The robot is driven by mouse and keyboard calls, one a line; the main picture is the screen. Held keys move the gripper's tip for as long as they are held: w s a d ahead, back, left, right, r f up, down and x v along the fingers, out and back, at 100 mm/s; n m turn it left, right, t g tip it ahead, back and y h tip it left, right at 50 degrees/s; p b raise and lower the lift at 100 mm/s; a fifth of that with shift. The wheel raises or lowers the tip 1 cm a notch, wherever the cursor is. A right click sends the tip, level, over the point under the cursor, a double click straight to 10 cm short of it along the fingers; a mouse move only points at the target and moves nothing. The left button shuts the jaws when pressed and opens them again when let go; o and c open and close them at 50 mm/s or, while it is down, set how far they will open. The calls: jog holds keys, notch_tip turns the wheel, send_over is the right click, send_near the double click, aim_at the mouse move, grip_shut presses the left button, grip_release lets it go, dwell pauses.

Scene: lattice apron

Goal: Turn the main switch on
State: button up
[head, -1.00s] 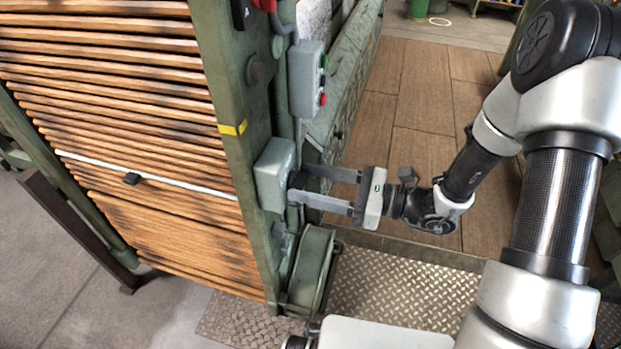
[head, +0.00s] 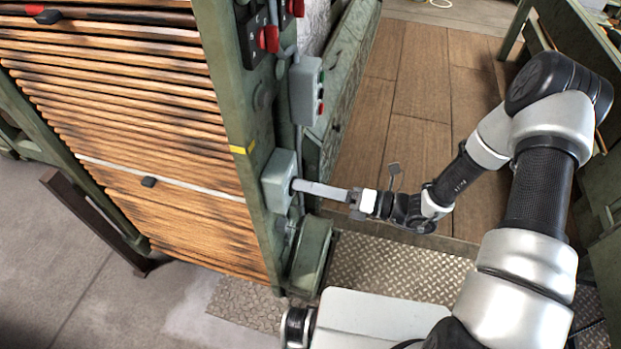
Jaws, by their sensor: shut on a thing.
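The main switch is a grey box (head: 276,180) on the green post, at the centre of the head view. A dark knob sits on its right-hand face, now almost fully hidden by my fingers. My gripper (head: 297,186) reaches it from the right, with its fingertips against that face. I see the fingers edge-on, one covering the other, and they are shut on the knob. The knob's exact angle and any marks on it cannot be seen.
A grey push-button box (head: 305,90) with green and red buttons is above the switch. Red-handled black switches (head: 262,38) are higher on the post (head: 228,90). Wooden slats (head: 120,120) fill the left. Wooden floor (head: 410,120) lies open behind.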

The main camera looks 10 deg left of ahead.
jog(key=shift+f+m+p, duration=0.15)
jog(key=shift+m+p, duration=1.55)
jog(key=shift+m, duration=1.7)
jog(key=o, duration=1)
jog(key=shift+o, duration=0.2)
jog(key=s+d, duration=0.1)
jog(key=d, duration=1.6)
jog(key=shift+s+d, duration=0.15)
jog(key=shift+d, duration=0.1)
